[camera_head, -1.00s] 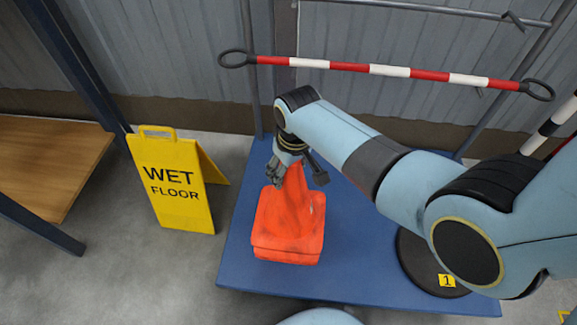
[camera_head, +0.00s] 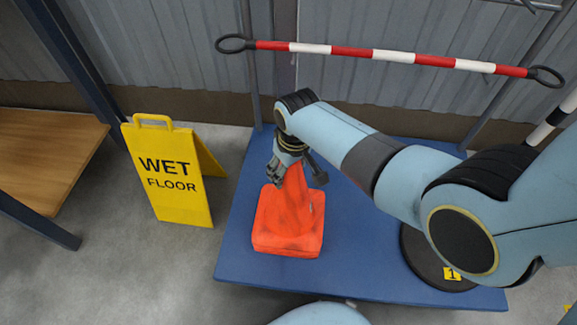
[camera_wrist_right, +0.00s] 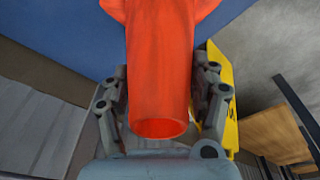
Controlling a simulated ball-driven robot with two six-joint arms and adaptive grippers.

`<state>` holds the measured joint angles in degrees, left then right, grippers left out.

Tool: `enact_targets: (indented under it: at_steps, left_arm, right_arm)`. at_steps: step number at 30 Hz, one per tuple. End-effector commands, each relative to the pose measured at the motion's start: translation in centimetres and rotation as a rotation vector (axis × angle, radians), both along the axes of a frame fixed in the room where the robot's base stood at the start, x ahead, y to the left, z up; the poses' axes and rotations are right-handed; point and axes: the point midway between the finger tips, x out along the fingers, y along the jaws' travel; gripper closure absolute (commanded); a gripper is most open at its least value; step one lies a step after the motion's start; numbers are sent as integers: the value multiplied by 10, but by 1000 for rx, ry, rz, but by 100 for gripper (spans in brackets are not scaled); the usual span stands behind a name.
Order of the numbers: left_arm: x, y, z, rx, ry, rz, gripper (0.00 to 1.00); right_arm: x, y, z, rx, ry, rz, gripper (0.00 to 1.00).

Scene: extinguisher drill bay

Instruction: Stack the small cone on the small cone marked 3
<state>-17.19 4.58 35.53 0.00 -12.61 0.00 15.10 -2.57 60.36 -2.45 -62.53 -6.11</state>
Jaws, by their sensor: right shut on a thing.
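An orange cone (camera_head: 290,212) with a square base stands upright on the blue platform (camera_head: 350,278) in the head view. My right gripper (camera_head: 283,178) is shut on the cone near its top, coming from above. In the right wrist view the cone's hollow top (camera_wrist_right: 160,85) lies between the two fingers, and its base is at the upper edge. The orange base looks thick in the head view; I cannot tell for certain whether a second cone is nested beneath. No mark 3 shows on the visible orange faces. My left gripper is not in view.
A yellow wet floor sign (camera_head: 172,180) stands left of the platform. A black round base (camera_head: 425,265) tagged 1 is at the platform's right. A red and white bar (camera_head: 390,56) crosses behind. A wooden shelf (camera_head: 45,155) is at the far left.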

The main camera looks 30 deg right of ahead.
Motion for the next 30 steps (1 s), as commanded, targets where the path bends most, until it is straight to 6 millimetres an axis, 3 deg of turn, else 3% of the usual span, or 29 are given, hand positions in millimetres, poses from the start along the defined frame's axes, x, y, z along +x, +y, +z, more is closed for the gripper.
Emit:
enact_targets:
  at_steps: [3, 4, 9, 21, 26, 30]
  left_arm:
    - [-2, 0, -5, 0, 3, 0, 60]
    - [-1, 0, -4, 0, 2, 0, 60]
    - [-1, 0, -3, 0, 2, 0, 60]
    - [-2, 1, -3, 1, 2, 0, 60]
    - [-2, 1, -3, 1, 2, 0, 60]
    - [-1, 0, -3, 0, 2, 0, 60]
  right_arm:
    - [0, 0, -7, 0, 0, 0, 96]
    - [1, 0, -5, 0, -1, 0, 35]
    - [0, 0, -4, 0, -1, 0, 12]
    - [-1, 0, 1, 0, 1, 0, 11]
    - [-4, 0, 23, 1, -3, -1, 11]
    - [-8, 0, 51, 1, -4, -1, 11]
